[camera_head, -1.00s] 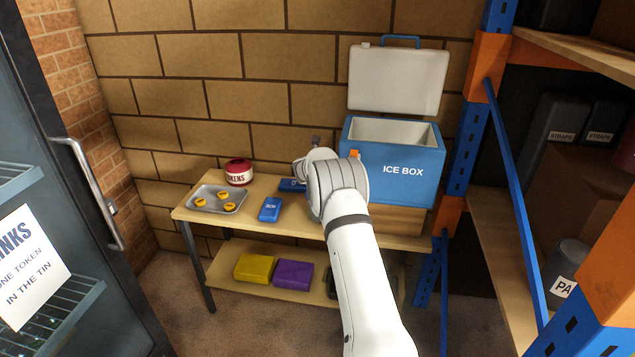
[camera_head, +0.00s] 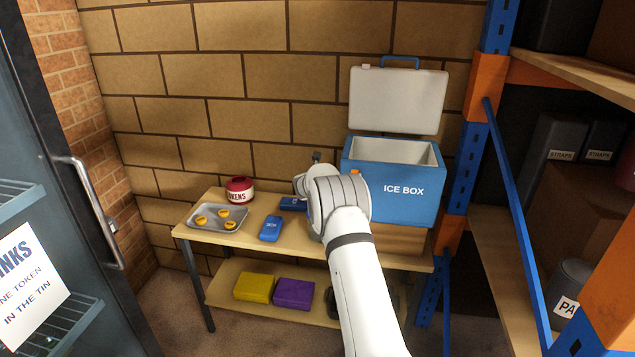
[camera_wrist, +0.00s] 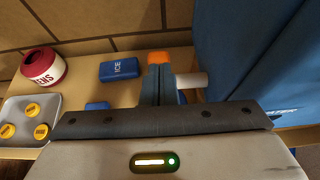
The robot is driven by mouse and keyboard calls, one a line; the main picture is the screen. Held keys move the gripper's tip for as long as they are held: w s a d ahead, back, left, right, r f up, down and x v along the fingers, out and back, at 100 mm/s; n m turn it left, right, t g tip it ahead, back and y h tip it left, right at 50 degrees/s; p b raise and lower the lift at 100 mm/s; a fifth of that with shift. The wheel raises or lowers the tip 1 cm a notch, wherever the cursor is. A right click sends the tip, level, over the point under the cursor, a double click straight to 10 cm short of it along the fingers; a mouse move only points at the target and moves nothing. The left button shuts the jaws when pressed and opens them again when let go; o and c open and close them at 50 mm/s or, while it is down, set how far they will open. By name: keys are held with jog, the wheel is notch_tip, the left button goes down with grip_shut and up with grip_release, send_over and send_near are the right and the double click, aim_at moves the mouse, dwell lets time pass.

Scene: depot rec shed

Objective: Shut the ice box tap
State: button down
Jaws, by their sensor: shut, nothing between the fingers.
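The ice box (camera_head: 400,206) is blue, with its pale lid (camera_head: 397,100) raised, and stands at the right end of the table. Its blue side fills the right of the wrist view (camera_wrist: 245,60). A pale round tap spout (camera_wrist: 190,80) sticks out from that side. An orange piece (camera_wrist: 158,57), seemingly the tap's lever, stands beside the spout; a bit of orange shows by the box in the head view (camera_head: 355,171). My gripper (camera_wrist: 160,84) is shut and empty, its fingers right at the orange piece. I cannot tell if they touch. My wrist hides the tap in the head view.
On the table (camera_head: 215,240), a red and white tokens tin (camera_head: 240,190), a grey tray (camera_head: 196,231) with yellow tokens and blue ice packs (camera_head: 271,229) lie left of my arm. Blue and orange racking (camera_head: 470,150) stands close on the right, a glass-fronted fridge (camera_head: 50,210) on the left.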

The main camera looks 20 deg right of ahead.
jog(key=r+b+v, duration=0.1)
jog(key=b+v, duration=0.3)
jog(key=v, duration=0.8)
jog(key=shift+r+b, duration=0.35)
jog(key=shift+r, duration=0.1)
